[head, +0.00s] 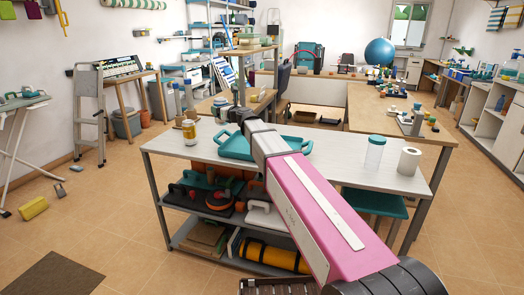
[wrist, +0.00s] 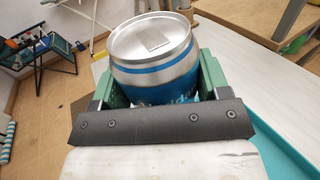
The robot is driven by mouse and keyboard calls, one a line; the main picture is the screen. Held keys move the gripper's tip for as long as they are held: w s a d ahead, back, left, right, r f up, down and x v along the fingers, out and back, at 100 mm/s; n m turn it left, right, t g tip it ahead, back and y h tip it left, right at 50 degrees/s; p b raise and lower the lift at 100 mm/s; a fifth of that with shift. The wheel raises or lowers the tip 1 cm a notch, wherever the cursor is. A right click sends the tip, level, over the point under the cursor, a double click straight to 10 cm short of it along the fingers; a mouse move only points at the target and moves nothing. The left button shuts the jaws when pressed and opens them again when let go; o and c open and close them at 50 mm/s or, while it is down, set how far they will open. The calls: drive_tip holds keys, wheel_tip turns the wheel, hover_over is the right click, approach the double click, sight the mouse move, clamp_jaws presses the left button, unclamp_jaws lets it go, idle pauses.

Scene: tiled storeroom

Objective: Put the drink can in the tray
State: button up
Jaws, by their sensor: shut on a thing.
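The drink can (wrist: 152,42) has a silver top and a blue band. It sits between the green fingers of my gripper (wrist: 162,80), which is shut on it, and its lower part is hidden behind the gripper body. In the head view my gripper (head: 239,108) is over the white table near the tray's back edge, and I cannot make out the can there. The teal tray (head: 235,150) lies on the table, partly hidden by my arm. Its edge also shows at the lower right of the wrist view (wrist: 282,155).
On the table (head: 335,178), an amber jar (head: 189,132) stands left of the tray. A clear jar with a teal lid (head: 375,155) and a white paper roll (head: 409,161) stand to the right. Lower shelves hold several items. A wooden table (head: 375,105) stands behind.

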drive_tip(key=shift+s+a+f, duration=0.15)
drive_tip(key=shift+a, duration=0.9)
drive_tip(key=shift+s+d+f, duration=0.15)
drive_tip(key=shift+d+f, duration=5.3)
drive_tip(key=shift+d, duration=0.25)
drive_tip(key=o, duration=1.1)
drive_tip(key=shift+f, duration=0.1)
drive_tip(key=shift+o, duration=0.2)
drive_tip(key=v, duration=1.2)
drive_tip(key=shift+d, duration=0.15)
